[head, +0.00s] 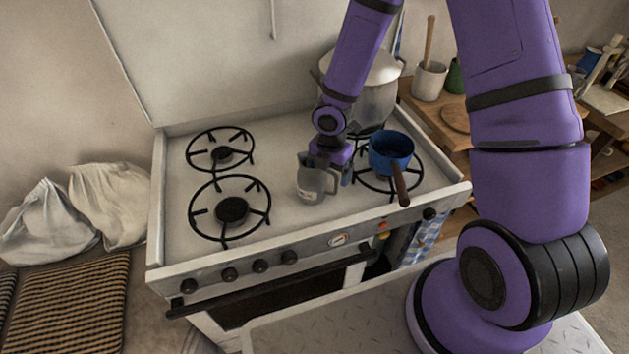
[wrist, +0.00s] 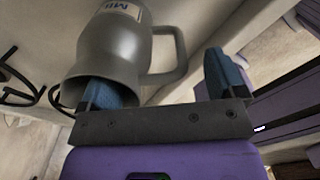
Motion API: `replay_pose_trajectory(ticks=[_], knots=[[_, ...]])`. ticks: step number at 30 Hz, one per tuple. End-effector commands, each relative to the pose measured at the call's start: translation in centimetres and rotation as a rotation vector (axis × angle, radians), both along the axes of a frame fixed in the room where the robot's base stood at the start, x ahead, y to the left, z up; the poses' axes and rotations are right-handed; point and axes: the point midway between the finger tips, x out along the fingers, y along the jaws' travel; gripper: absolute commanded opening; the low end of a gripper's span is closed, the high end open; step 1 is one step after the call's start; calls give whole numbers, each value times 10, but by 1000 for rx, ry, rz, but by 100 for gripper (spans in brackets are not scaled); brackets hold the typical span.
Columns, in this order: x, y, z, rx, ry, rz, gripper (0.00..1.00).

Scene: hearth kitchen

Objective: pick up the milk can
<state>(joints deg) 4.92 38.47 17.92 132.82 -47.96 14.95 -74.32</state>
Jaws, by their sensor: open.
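The milk can (head: 313,184) is a grey jug with a pale label, standing upright on the stove top between the burners. In the wrist view the can (wrist: 112,48) shows its mouth toward my gripper (wrist: 162,75) and its loop handle on the right. My gripper (head: 329,163) is open, pointing down just above the can. The left finger overlaps the mouth and its tip is hidden, seemingly inside. The right finger is beyond the handle, apart from it. The near wall and handle lie between the fingers, not clamped.
A blue saucepan (head: 391,151) with a brown handle sits on a burner close right of my gripper. A large lidded pot (head: 375,95) stands behind. Two left burners (head: 231,210) are empty. A wooden counter with a utensil crock (head: 429,81) is at right.

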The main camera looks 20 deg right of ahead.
Motion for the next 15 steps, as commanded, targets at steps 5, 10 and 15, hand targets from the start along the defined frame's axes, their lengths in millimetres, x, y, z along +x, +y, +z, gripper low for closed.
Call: replay_pose_trajectory(ticks=[5, 10, 15], knots=[[0, 0, -17, 0, 0, 1, 89], [0, 0, -21, 0, -1, 0, 89], [0, 0, -21, 1, -1, 0, 89]])
